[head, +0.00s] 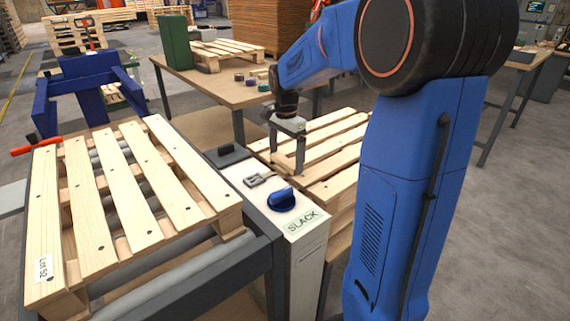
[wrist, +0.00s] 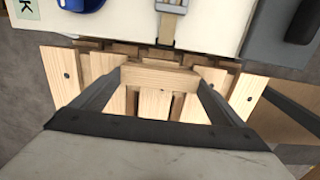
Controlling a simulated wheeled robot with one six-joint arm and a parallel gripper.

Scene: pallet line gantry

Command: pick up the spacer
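A pale wooden block (wrist: 160,77) shows crosswise between my fingertips in the wrist view, above the slats of a pallet; it looks like the spacer, but I cannot be sure that it is separate from the pallet. My gripper (head: 286,160) points down over the right-hand pallet (head: 325,150), its two fingers wide apart. In the wrist view my gripper (wrist: 160,82) has one finger at each end of the block. The fingers hide the block's ends, so contact is not clear.
A grey-white console with a blue knob (head: 283,199) and a SLACK label stands left of the gripper. Another pallet (head: 125,180) lies on the roller conveyor.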

